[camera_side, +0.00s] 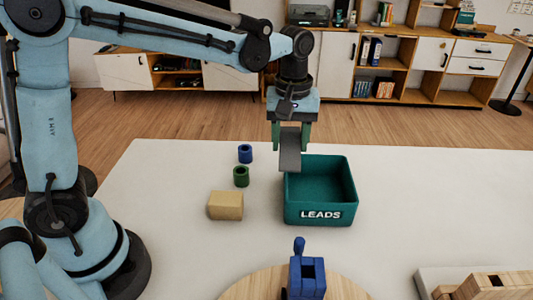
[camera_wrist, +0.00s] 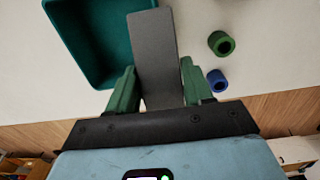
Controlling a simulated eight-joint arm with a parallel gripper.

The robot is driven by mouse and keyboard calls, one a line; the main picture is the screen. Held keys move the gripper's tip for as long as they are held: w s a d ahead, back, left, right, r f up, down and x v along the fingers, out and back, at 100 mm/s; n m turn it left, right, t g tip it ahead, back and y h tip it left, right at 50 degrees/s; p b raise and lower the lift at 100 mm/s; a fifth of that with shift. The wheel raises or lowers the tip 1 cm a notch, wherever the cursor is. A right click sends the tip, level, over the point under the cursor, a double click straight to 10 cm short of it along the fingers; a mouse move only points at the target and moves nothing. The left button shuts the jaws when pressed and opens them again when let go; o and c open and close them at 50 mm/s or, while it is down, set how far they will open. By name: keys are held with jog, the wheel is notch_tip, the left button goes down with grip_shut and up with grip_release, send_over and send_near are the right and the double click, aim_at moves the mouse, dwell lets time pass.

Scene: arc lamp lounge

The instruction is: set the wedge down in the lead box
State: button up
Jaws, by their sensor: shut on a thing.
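My gripper (camera_side: 291,137) is shut on a grey wedge (camera_side: 290,156), which hangs down between the fingers. The wedge also shows in the wrist view (camera_wrist: 153,50), long and flat between the green fingers (camera_wrist: 155,88). The lead box is a teal open box (camera_side: 320,197) labelled LEADS on the white table. The wedge's lower end is at the box's back left rim in the side view. In the wrist view the box (camera_wrist: 90,35) lies to the left, and the wedge overlaps its right edge. I cannot tell how high the wedge is above the rim.
A blue ring (camera_side: 245,154), a green ring (camera_side: 241,176) and a tan block (camera_side: 226,206) stand left of the box. A blue toy piece (camera_side: 306,278) is on a round wooden board (camera_side: 262,285) in front. Wooden blocks (camera_side: 490,285) lie front right. The table right of the box is clear.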

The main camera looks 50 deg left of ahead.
aim_at(310, 194)
jog(key=w+d+f, duration=0.1)
jog(key=w+d, duration=0.2)
jog(key=d, duration=0.1)
jog(key=f, duration=1)
jog(key=shift+w+d, duration=0.2)
jog(key=shift+d, duration=0.05)
jog(key=shift+f, duration=0.2)
jog(key=o, duration=1.1)
